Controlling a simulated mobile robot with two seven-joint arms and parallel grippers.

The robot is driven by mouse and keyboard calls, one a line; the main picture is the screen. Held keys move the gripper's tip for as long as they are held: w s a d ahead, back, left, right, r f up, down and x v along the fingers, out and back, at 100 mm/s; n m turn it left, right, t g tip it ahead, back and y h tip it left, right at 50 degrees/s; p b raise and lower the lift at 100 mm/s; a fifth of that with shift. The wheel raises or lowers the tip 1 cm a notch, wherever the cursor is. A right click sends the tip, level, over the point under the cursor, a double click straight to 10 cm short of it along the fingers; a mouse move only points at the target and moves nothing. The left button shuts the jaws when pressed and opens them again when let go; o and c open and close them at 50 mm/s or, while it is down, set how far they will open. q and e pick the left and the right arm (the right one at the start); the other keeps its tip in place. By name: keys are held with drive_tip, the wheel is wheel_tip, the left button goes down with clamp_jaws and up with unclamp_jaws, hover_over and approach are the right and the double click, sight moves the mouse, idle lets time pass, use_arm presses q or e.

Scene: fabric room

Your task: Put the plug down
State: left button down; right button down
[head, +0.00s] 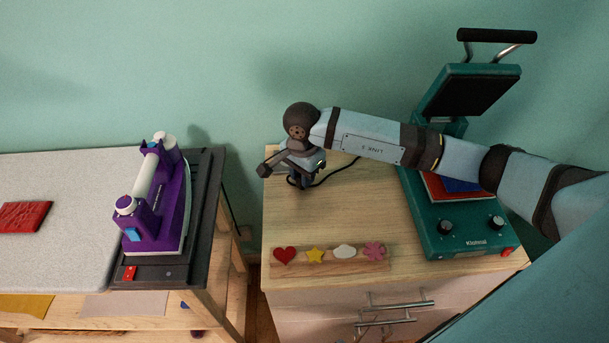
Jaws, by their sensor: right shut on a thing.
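My right gripper (294,177) is over the back left part of the wooden cabinet top (320,215), pointing down and shut on the dark plug (296,182). The plug is small and mostly hidden by the fingers. Its black cord (343,174) runs from the gripper to the right, toward the heat press, and passes behind my arm. I cannot tell whether the plug touches the wood. My left gripper is not in view.
The teal heat press (459,232) stands open at the right of the cabinet. A strip with heart, star, cloud and flower shapes (330,257) lies at the front. A purple iron (150,215) rests on the ironing table at left, beyond a gap. The middle of the cabinet top is clear.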

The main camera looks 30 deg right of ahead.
drive_tip(key=shift+s+f, duration=0.1)
drive_tip(key=shift+s, duration=0.05)
drive_tip(key=shift+f+b, duration=0.3)
drive_tip(key=shift+f, duration=0.05)
drive_tip(key=shift+s+f+b, duration=0.15)
drive_tip(key=shift+f+b, duration=0.2)
drive_tip(key=shift+b, duration=0.05)
drive_tip(key=c, duration=1.1)
unclamp_jaws()
drive_tip(key=shift+f, duration=0.15)
drive_tip(key=shift+o, duration=0.8)
drive_tip(key=shift+w+f, duration=0.1)
drive_tip(key=shift+w, duration=0.2)
drive_tip(key=shift+r+p, duration=0.45)
drive_tip(key=shift+r, duration=0.15)
wheel_tip(320, 180, up, 13)
drive_tip(key=shift+p, duration=0.3)
drive_tip(key=shift+w+f, duration=0.1)
drive_tip(key=shift+f, duration=0.05)
